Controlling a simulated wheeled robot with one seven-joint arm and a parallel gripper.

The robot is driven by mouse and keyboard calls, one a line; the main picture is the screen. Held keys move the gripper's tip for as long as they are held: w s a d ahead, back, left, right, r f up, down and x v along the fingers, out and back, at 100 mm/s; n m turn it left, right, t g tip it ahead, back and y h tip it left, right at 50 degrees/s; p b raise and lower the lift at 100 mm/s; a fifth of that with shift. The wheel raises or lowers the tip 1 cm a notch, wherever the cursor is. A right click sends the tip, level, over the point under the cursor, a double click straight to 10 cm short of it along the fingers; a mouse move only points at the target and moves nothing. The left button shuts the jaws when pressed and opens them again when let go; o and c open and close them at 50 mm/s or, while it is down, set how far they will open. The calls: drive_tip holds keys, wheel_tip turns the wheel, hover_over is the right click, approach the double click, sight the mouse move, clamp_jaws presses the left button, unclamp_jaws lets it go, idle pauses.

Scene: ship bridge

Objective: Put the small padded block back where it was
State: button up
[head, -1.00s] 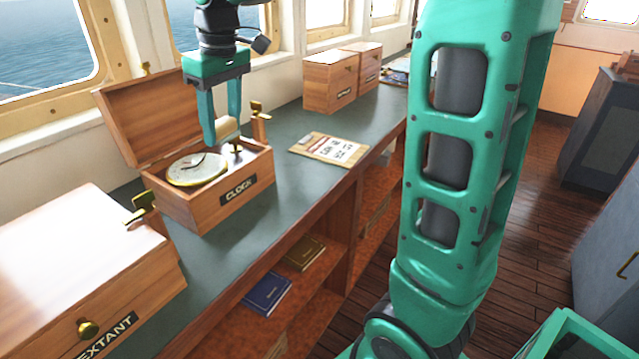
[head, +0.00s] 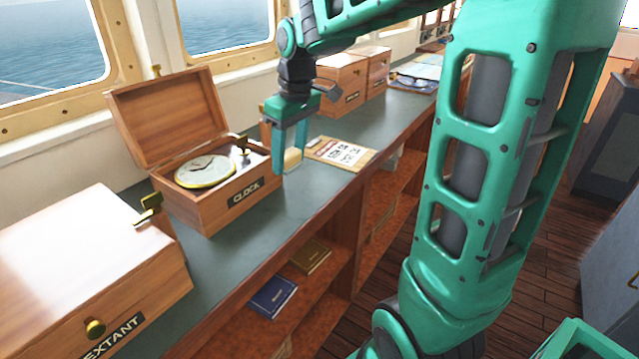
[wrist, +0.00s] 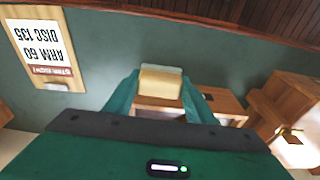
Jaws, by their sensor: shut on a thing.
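My gripper (head: 283,168) is shut on the small padded block (head: 293,158), a cream-yellow piece between the fingertips. The block also shows in the wrist view (wrist: 160,82), with a paler layer along its far edge. My gripper hangs pointing down over the counter, between the open clock box (head: 200,213) and the paper tag board. The clock box has its lid raised, and a round white-faced clock (head: 207,170) lies in it. Whether the block touches the counter is unclear.
The green counter (head: 330,190) has bare room in front of my gripper. The tag board (head: 338,153) lies close on the right. Closed wooden boxes (head: 340,85) stand farther back, and the closed sextant box (head: 90,260) is at near left. A shelf below holds two books (head: 273,297).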

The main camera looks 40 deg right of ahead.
hover_over(321, 186)
drive_tip(key=f, duration=0.6)
drive_tip(key=shift+s+f, duration=0.15)
drive_tip(key=shift+s, duration=0.15)
drive_tip(key=shift+f, duration=2)
drive_tip(key=o, duration=1)
drive_tip(key=shift+f, duration=0.1)
wheel_tip(321, 186, up, 12)
drive_tip(key=s, duration=0.2)
drive_tip(key=s+a+f+m, duration=0.1)
drive_tip(key=s+f+m, duration=0.1)
drive_tip(key=s, duration=0.6)
drive_tip(key=s+a+f+m+g, duration=0.1)
drive_tip(key=s+f+m, duration=0.2)
drive_tip(key=s, duration=0.6)
drive_tip(key=s+a+f+m, duration=0.1)
drive_tip(key=s+f+m, duration=0.2)
drive_tip(key=s, duration=0.6)
drive_tip(key=shift+s+m+g+h, duration=0.25)
drive_tip(key=shift+m+g+h, duration=0.05)
drive_tip(key=shift+m, duration=0.9)
